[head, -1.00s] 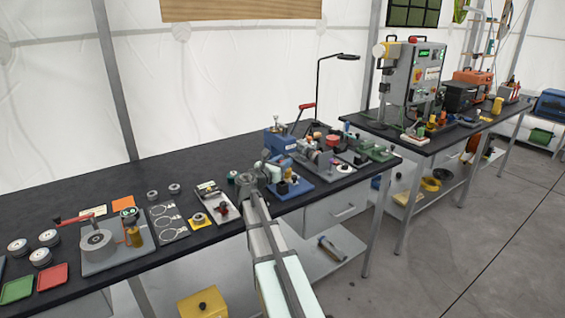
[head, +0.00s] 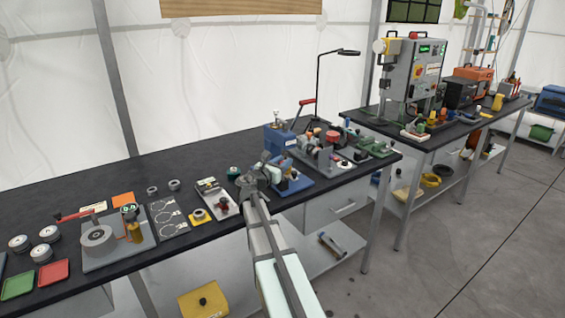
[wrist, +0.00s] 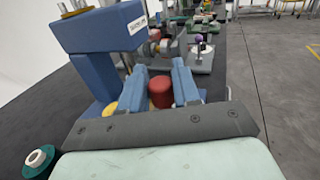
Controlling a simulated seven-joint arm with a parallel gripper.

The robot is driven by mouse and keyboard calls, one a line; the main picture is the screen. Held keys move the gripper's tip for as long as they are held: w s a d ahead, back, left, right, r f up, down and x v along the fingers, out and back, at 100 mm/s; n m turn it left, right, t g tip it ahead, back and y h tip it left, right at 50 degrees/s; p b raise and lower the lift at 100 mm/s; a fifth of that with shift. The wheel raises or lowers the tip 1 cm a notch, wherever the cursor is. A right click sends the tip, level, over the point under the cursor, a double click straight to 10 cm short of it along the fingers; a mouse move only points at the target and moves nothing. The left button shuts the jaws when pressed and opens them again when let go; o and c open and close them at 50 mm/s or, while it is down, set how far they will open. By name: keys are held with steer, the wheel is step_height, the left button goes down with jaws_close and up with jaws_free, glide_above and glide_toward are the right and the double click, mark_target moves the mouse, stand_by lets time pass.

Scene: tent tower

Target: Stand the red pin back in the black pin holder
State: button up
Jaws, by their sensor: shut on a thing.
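My gripper (wrist: 161,88) is shut in the wrist view, its two blue fingers pressed on either side of a red cylinder that I take to be the red pin (wrist: 161,93). Only the red pin's upper part shows; its lower end is hidden behind the gripper's dark body. In the head view my gripper (head: 265,168) is over the bench in front of the blue press, and the pin is too small to make out there. I cannot pick out the black pin holder with certainty. A small dark piece (head: 282,187) stands on the blue plate beside my gripper.
The blue press (wrist: 100,32) rises close on the left in the wrist view. A dark green spool (wrist: 38,160) stands at the lower left. Fixtures, including a purple knob (wrist: 199,40), crowd the bench ahead. Open floor (wrist: 270,80) lies beyond the right edge.

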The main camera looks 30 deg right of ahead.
steer(key=shift+f, duration=1.45)
steer(key=o, duration=1.1)
steer(key=v, duration=1.3)
steer(key=shift+a, duration=0.4)
steer(key=shift+s, duration=0.15)
